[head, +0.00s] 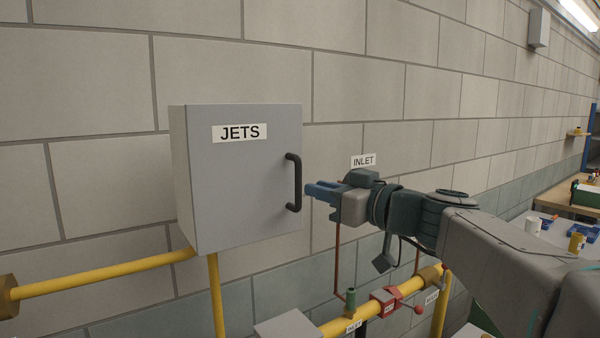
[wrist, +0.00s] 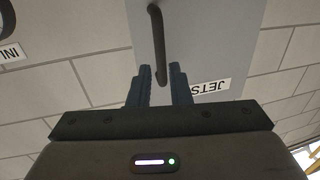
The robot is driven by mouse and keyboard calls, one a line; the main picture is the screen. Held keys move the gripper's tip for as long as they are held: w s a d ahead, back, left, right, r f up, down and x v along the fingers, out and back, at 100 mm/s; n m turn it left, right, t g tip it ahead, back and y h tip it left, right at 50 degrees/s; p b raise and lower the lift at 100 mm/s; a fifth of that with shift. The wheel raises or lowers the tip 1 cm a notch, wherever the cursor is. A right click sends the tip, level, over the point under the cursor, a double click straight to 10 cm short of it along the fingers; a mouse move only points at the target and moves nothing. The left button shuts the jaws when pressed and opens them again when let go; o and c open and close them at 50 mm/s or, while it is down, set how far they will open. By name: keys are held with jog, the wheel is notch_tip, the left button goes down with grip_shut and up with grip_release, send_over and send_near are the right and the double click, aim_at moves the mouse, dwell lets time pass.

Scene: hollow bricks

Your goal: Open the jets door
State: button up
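The jets door (head: 240,175) is the grey front of a wall box with a "JETS" label (head: 239,132). It looks shut. Its black upright bar handle (head: 298,183) is on the right side of the door. The handle (wrist: 157,35) and the label (wrist: 210,87) also show in the wrist view. My gripper (head: 309,190) is just right of the handle, its blue fingers pointing at it. In the wrist view my gripper (wrist: 160,66) is open, and one end of the handle lines up with the gap between the fingers. I cannot tell whether they touch.
Yellow pipes (head: 105,273) run below and left of the box. A red valve (head: 384,300) and a green-topped fitting (head: 351,298) are on the lower pipe. An "INLET" label (head: 363,160) is on the block wall behind my gripper. A workbench (head: 560,195) stands far right.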

aim_at(299, 203)
jog(key=p+x, duration=0.2)
jog(key=x, duration=0.4)
jog(key=shift+w+a, duration=0.1)
jog(key=shift+a, duration=0.05)
jog(key=shift+c, duration=0.4)
jog(key=shift+f, duration=0.1)
grip_shut()
